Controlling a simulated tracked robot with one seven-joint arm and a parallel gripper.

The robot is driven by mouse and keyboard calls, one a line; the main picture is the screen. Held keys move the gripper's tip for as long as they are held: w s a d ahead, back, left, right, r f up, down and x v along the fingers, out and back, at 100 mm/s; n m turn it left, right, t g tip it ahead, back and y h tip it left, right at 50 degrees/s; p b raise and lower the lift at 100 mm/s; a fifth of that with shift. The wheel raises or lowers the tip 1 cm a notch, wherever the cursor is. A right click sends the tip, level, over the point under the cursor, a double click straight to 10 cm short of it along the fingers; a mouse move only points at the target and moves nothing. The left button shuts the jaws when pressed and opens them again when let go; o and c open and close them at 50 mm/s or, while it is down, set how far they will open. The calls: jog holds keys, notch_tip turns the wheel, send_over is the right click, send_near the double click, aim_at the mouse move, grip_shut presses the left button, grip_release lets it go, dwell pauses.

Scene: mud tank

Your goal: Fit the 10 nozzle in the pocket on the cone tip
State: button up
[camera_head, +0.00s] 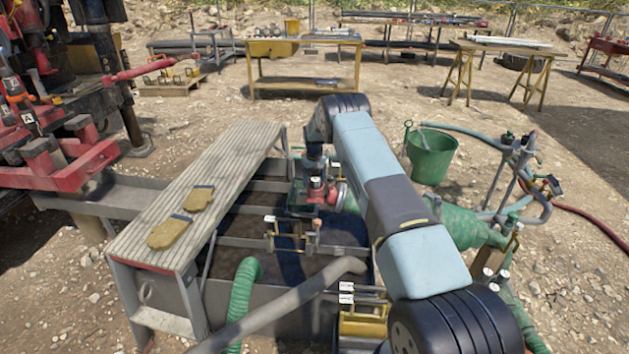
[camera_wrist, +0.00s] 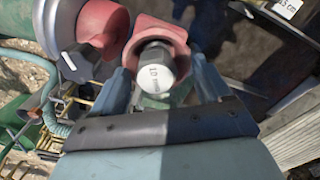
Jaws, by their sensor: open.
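The nozzle (camera_wrist: 158,72) has a white round cap with a dark mark that looks like 10, and a dark body below it. It stands in or over the opening of a red block (camera_wrist: 152,33), the likely pocket; how deep it sits is hidden. In the head view the white cap (camera_head: 316,183) shows above the red block (camera_head: 322,196). A red cone (camera_wrist: 102,24) with a grey ring is beside the block. My gripper (camera_wrist: 162,80) is open, with one finger on each side of the nozzle. Contact between fingers and nozzle cannot be told.
A brass rack (camera_head: 290,235) stands in front of the red block. A grey pipe (camera_head: 290,300) crosses the front. A green bucket (camera_head: 430,155) and hoses stand at right.

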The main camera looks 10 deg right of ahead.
notch_tip(320, 180, up, 13)
dwell(0.4)
jog(key=shift+w+d+r, duration=0.1)
jog(key=shift+r, duration=0.05)
jog(key=s+r+t, duration=0.1)
jog(key=s+r, duration=0.3)
jog(key=r, duration=0.7)
jog(key=s+r, duration=0.5)
jog(key=r, duration=0.5)
jog(key=s+r+m+t, duration=0.1)
jog(key=s+r+t, duration=0.1)
jog(key=s+r, duration=1.45)
jog(key=s+r+t, duration=0.1)
jog(key=s+r, duration=0.1)
jog(key=s, duration=0.9)
jog(key=s+r, duration=0.2)
jog(key=s, duration=0.8)
jog(key=s+f, duration=0.2)
jog(key=s, duration=0.6)
jog(key=s+f+m+t, duration=0.1)
jog(key=s+f, duration=0.1)
jog(key=s, duration=0.7)
jog(key=shift+s+f+t, duration=0.2)
jog(key=shift+f+t, duration=0.1)
jog(key=shift+f, duration=0.1)
